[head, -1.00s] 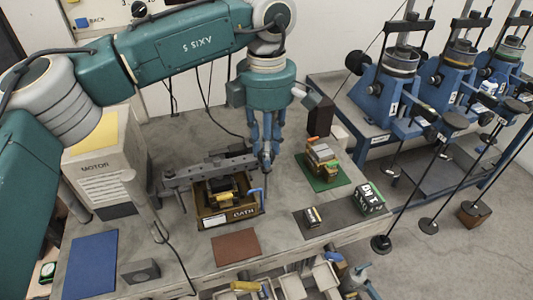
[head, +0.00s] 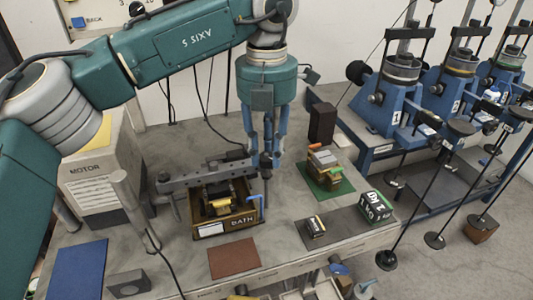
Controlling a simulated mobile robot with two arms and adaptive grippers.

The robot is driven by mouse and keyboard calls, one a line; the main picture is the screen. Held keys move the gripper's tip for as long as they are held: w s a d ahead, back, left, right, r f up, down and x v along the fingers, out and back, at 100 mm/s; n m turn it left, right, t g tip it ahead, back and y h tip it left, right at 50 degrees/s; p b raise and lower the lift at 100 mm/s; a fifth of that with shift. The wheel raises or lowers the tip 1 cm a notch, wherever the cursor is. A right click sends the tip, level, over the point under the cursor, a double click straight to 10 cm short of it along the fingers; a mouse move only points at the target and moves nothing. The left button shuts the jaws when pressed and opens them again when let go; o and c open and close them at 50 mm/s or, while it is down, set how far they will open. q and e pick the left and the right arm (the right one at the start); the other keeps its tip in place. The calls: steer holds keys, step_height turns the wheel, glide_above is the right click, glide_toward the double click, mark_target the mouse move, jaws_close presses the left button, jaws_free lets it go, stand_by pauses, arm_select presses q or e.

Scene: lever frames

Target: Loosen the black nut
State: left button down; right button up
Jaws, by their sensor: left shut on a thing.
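My left gripper (head: 266,158) points straight down at the right end of a grey metal bar (head: 205,176). Its blue fingers are shut around a small dark piece at the top of an upright rod, which appears to be the black nut; the fingers largely hide it. The rod (head: 266,186) shows below the fingertips. The bar lies across an open box marked BATH (head: 238,221), with black and yellow parts inside. My right gripper is not in view.
A green mat (head: 327,192) with stacked blocks lies right of the gripper. A dark block (head: 322,122) stands behind it. A dark mat (head: 345,228) holds a printed cube (head: 375,207). A grey MOTOR box (head: 98,190) stands left. Blue lever machines (head: 395,95) stand right.

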arm_select(q)
steer(key=shift+n, duration=0.8)
steer(key=shift+r, duration=0.1)
steer(key=c, duration=1.4)
jaws_free()
steer(key=shift+c, duration=0.2)
step_height(320, 180, up, 12)
